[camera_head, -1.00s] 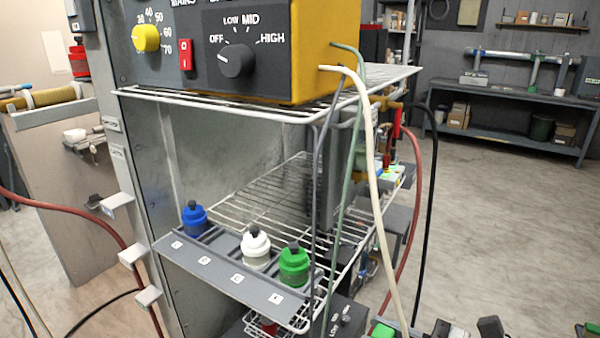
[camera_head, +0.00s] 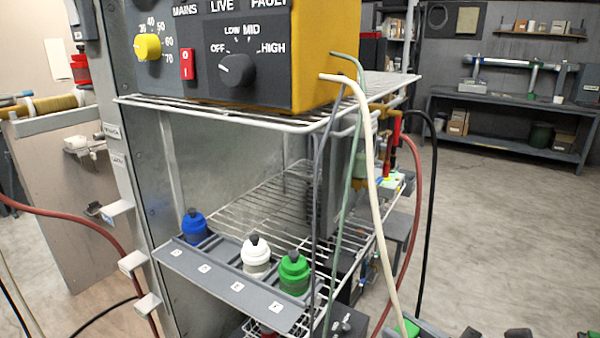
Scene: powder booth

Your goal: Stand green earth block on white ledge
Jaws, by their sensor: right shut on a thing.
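My right gripper (camera_head: 414,327) is at the bottom edge, right of centre, and mostly cut off by the frame. A green block (camera_head: 407,328) shows at its tip, and the gripper appears shut on it. Only a small part of the block is visible, so its tilt cannot be told. Three pale ledges stick out one above another on the grey post at left: an upper one (camera_head: 117,208), a middle one (camera_head: 132,262) and a lower one (camera_head: 147,304). They look empty, and the held block is far to their right. My left gripper is not in view.
A grey rack (camera_head: 225,284) on the wire shelf holds blue (camera_head: 194,225), white (camera_head: 255,256) and green (camera_head: 294,273) capped pieces. White (camera_head: 372,180) and green hoses hang between the shelf and my right gripper.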

